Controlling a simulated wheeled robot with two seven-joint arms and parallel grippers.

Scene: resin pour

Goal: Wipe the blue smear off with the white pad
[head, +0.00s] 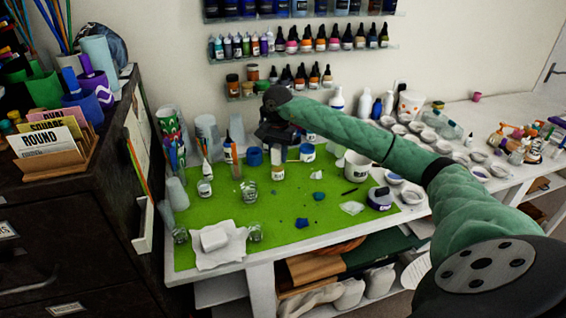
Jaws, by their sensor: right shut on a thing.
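The white pad (214,239) lies on white paper sheets (222,256) at the front left of the green mat. I cannot tell which is the smear. My right gripper (278,140) is over the back middle of the mat, shut on a small bottle with a pale label (278,172). The gripper hides the bottle's top, and I cannot tell whether its base touches the mat. My left gripper is out of view.
The green mat (215,207) covers the table's left part. Glass cups (249,191), a white mug (357,166) and a purple-and-white jar (380,198) stand on it. A dark cabinet (60,220) borders the left. Bottle shelves line the wall.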

